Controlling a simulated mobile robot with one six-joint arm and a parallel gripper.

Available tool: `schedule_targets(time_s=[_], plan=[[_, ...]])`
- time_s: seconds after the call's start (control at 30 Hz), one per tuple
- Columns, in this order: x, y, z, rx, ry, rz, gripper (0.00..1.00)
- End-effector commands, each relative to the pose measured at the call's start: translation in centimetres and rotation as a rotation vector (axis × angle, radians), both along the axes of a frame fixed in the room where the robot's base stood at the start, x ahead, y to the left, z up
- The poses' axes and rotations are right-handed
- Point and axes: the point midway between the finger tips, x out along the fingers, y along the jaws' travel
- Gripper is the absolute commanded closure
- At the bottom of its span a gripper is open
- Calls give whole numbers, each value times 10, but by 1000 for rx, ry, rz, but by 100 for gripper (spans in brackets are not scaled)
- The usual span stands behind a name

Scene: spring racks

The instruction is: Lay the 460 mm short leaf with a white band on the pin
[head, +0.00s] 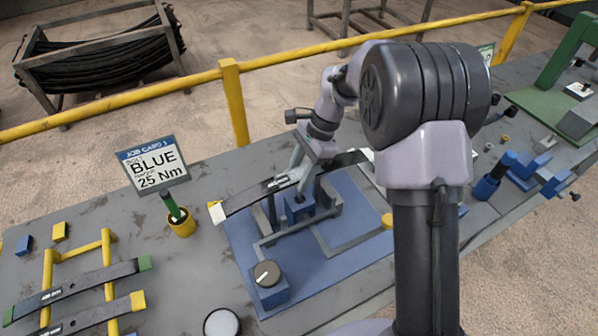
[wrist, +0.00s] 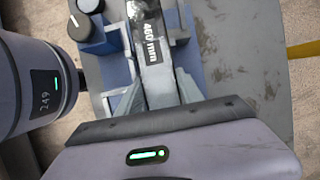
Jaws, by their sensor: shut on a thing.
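A dark leaf (head: 246,199) with white ends is held slanting above the blue fixture (head: 299,211), its left end sticking out past the blue plate. In the wrist view the leaf (wrist: 152,48) carries a "460 mm" label. My gripper (head: 300,178) is shut on the leaf near its middle. In the wrist view its two fingers (wrist: 160,94) lie on either side of the leaf. The fixture is below the leaf and partly covered by it. I cannot make out the pin, or whether the leaf touches the fixture.
A yellow rack (head: 107,246) at left holds leaves with green and yellow ends. A job card (head: 152,165) reads "BLUE 25 Nm". A green-handled tool stands in a yellow cup (head: 181,225). A dark knob on a blue block (head: 270,289) is in front. A yellow rail (head: 235,100) runs behind.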

Motion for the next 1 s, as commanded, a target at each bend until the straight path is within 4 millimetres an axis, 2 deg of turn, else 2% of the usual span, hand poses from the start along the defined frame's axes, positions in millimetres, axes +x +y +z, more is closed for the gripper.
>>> schedule_targets(time_s=[0.5,1.0], plan=[[1,-1,5,4,-1,-2,100],[1,-1,-45,4,-1,-1,100]])
